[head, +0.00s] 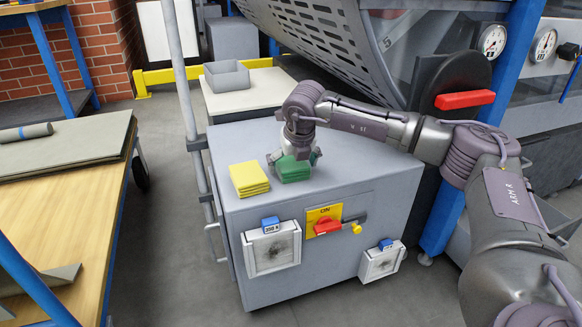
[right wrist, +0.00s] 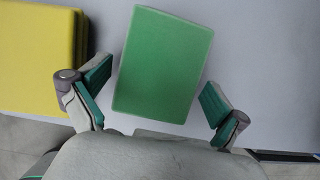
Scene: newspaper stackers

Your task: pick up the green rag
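The green rag (head: 292,168) lies on top of the grey cabinet (head: 237,150), just right of a stack of yellow rags (head: 249,179). In the right wrist view the green rag (right wrist: 163,64) is a flat, slightly turned rectangle. My right gripper (head: 294,160) is over the rag, pointing down. In the right wrist view my right gripper (right wrist: 155,98) is open, with a finger on each side of the rag's near part and gaps between fingers and rag. In the head view the gripper partly hides the rag. My left gripper is not in view.
The yellow stack (right wrist: 40,55) is close to the left finger. A large perforated metal guard (head: 325,40) rises behind. A grey bin (head: 227,76) stands on a pale surface behind. A wooden table (head: 90,215) is at left.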

